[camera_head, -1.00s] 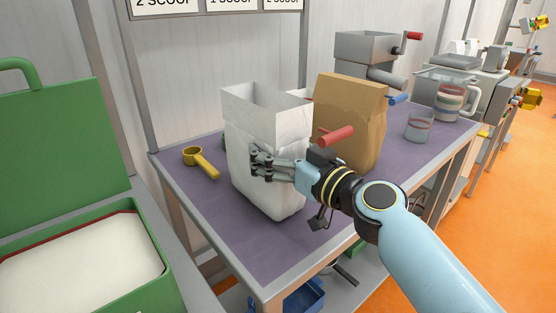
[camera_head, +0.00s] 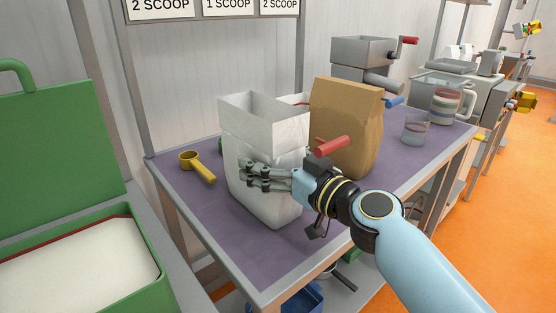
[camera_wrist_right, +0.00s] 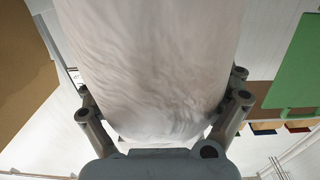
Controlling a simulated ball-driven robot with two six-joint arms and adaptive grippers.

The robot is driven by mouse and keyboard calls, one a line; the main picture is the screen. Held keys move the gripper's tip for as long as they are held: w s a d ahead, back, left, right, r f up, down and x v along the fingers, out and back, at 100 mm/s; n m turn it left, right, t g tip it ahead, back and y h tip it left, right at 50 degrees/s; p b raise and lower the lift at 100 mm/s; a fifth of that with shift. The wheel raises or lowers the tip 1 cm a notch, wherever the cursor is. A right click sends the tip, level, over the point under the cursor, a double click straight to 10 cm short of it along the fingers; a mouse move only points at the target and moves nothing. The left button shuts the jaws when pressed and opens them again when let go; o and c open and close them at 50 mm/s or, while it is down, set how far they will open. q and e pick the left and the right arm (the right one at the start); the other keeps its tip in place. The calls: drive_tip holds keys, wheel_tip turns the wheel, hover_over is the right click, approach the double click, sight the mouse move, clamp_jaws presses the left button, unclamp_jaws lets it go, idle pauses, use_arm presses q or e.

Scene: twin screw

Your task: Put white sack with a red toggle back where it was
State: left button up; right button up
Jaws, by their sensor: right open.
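A tall white paper-like sack (camera_head: 268,195), open at the top, stands upright near the front of the purple-topped table. My right gripper (camera_head: 245,173) is at its near side, with fingers lying across its face. In the right wrist view the white sack (camera_wrist_right: 150,65) fills the middle, and the open fingers stand on both sides of it. Contact is hard to tell. A red cylinder (camera_head: 333,146) shows just above my right wrist; whether it is fixed to the sack is hidden. My left gripper is not in view.
A brown paper bag (camera_head: 345,125) stands close behind the sack at right. A yellow scoop (camera_head: 197,165) lies to its left. A clear cup (camera_head: 415,130) and grey mill (camera_head: 362,52) stand farther back. A green bin (camera_head: 165,270) is at left. The table's front corner (camera_head: 262,298) is bare.

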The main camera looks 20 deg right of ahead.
drive_tip(key=b+v, duration=0.2)
drive_tip(key=v, duration=1)
drive_tip(key=shift+b, duration=0.35)
